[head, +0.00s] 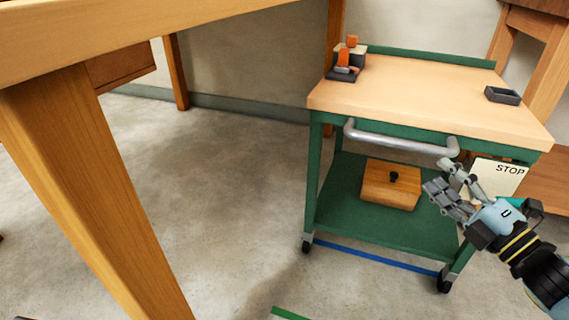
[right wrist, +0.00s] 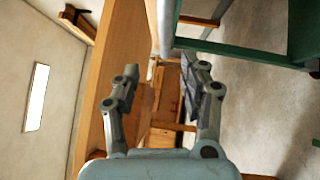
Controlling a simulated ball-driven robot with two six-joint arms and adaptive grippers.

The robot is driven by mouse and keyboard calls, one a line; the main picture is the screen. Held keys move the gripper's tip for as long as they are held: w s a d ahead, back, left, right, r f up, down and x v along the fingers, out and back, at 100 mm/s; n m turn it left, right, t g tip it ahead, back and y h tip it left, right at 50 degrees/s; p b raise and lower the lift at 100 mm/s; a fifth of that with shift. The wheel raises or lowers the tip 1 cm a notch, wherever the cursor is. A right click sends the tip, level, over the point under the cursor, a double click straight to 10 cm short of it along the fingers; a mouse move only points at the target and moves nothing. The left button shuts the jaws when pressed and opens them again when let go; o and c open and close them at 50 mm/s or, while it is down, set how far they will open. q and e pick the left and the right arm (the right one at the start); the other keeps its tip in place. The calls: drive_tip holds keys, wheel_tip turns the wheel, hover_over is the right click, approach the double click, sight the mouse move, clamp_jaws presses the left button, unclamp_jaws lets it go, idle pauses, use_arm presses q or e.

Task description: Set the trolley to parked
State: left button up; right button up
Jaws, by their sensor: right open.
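The trolley (head: 430,93) has a wooden top, a green frame, a green lower shelf and small dark casters. A grey bar handle (head: 395,141) runs along its near edge. My right gripper (head: 440,182) is open and empty, just below and in front of the handle's right end. In the right wrist view its two fingers (right wrist: 165,80) are spread, with a pale bar, which looks like the handle (right wrist: 164,28), beyond them. I cannot tell whether they touch it. My left gripper is not in view.
A card reading STOP (head: 499,176) is at the trolley's right. A blue floor line (head: 375,257) runs under it and a green floor strip (head: 288,313) lies nearer. A wooden box (head: 390,186) sits on the shelf. A wooden table (head: 85,150) stands left; floor between is clear.

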sight(409, 150)
drive_tip(key=x, duration=0.2)
drive_tip(key=b+x, duration=0.1)
drive_tip(key=x, duration=0.1)
drive_tip(key=f+x, duration=0.1)
drive_tip(key=x, duration=0.1)
drive_tip(key=shift+w+d+b, duration=0.2)
drive_tip(key=shift+w+b, duration=0.1)
drive_tip(key=shift+w, duration=0.25)
drive_tip(key=shift+b+x, duration=0.4)
drive_tip(key=shift+x, duration=1.85)
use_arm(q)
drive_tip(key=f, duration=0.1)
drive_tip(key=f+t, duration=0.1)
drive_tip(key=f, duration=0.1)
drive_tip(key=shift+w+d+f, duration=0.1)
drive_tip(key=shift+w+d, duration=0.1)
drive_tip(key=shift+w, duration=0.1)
use_arm(e)
clamp_jaws()
